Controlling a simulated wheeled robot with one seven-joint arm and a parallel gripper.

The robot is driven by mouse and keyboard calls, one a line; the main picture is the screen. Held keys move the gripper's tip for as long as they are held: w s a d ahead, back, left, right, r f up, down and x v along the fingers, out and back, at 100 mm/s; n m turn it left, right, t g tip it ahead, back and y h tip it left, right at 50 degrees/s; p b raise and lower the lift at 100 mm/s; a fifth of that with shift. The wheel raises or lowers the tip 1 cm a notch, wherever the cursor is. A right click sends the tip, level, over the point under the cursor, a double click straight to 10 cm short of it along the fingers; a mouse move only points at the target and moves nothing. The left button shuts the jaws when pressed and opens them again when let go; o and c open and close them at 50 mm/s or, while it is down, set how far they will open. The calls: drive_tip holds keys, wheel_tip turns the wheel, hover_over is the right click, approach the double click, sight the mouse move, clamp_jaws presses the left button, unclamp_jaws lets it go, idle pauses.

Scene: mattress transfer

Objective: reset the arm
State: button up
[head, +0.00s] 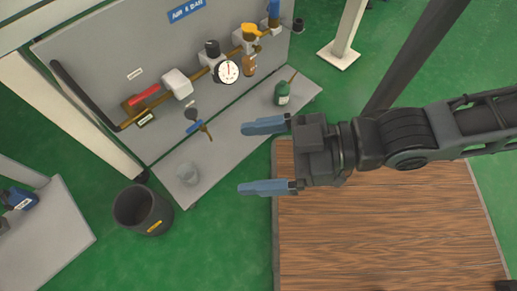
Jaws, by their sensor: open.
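My gripper (263,157) reaches in from the right with its two blue fingers apart and pointing left. It is open, with nothing between the fingers. It shows in front of the left edge of a wood-grain board (390,240) and the green floor. My dark arm stretches from the gripper to the right edge of the view.
A grey panel (100,55) with a pipe, a gauge (227,72) and valves stands at upper left. A dark bucket (143,209) and a grey table (55,235) stand at left.

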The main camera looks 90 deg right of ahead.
drive_tip(key=shift+r, duration=0.15)
wheel_tip(320, 180, up, 32)
drive_tip(key=p, duration=3.2)
